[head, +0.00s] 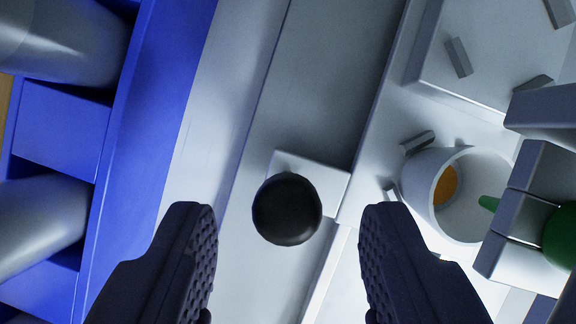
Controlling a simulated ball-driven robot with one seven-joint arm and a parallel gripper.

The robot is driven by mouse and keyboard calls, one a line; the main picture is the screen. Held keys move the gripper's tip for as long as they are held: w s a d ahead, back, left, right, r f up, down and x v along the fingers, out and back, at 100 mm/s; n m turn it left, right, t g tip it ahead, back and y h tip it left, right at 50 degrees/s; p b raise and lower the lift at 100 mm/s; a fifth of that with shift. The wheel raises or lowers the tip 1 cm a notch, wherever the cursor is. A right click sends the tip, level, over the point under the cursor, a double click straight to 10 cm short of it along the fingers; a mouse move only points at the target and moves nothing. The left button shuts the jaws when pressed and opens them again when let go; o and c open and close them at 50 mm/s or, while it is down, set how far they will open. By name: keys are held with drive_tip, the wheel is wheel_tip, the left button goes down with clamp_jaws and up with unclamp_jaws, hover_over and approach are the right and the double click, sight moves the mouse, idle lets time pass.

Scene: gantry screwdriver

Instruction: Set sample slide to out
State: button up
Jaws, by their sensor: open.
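The sample slide shows as a white block (336,185) with a round black knob (287,209) on it, set in a grey channel (325,85) that runs diagonally up the picture. My gripper (287,225) is open. Its two dark ridged fingers stand left and right of the knob, with a gap on both sides. The fingers look nearer to the camera than the knob, and I cannot tell whether their tips reach its height. The lower part of the channel shows between the fingers.
A blue rack (140,150) with grey cylinders (45,215) stands at the left. At the right are a white cup-like holder (478,200) with an orange inside, a green part (562,238) among grey blocks, and a raised grey plate (490,50). The channel above the knob is clear.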

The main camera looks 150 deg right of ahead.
drive_tip(key=shift+w+a+f, duration=0.1)
drive_tip(key=shift+w+f, duration=0.05)
drive_tip(key=shift+f, duration=0.35)
clamp_jaws()
